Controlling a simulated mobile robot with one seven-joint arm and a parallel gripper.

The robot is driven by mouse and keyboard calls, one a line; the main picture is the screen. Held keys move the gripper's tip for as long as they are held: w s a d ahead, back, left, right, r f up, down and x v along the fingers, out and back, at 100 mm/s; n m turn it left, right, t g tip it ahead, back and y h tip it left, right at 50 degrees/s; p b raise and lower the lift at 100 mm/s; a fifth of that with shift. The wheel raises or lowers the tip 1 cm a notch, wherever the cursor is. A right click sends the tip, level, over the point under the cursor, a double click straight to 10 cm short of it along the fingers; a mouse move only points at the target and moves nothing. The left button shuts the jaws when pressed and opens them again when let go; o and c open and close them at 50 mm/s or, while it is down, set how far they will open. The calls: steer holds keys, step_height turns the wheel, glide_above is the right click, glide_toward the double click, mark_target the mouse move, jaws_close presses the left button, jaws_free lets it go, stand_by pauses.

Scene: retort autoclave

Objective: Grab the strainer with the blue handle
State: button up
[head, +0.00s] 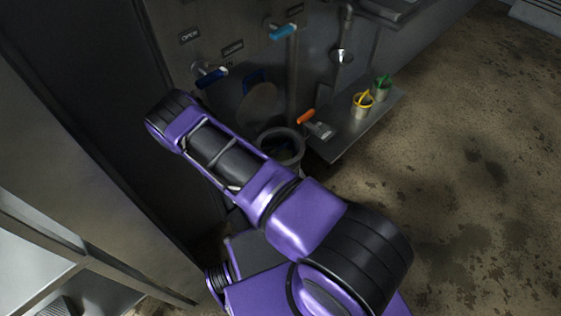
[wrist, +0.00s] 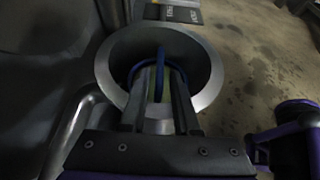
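In the wrist view, a blue handle (wrist: 160,68) stands inside a round grey metal vessel (wrist: 205,82), with a blue curved rim around it. This looks like the strainer, but its lower body is hidden by my gripper and the vessel. My gripper (wrist: 160,85) reaches into the vessel mouth with a finger on each side of the handle. A gap shows between the fingers, so it looks open around the handle. In the head view, the vessel (head: 293,135) is partly behind my arm, and my gripper is hidden.
A metal shelf (head: 345,143) right of the vessel holds an orange-handled tool (head: 318,128), a yellow-handled pail (head: 361,108) and a green-handled pail (head: 381,91). The panel behind has a dark blue lever (head: 212,78) and a light blue lever (head: 283,32). Floor at right is clear.

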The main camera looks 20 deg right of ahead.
mark_target(279, 149)
steer(key=x, duration=0.4)
steer(key=shift+d+f, duration=0.1)
steer(key=shift+d, duration=0.1)
jaws_close()
stand_by(1.2)
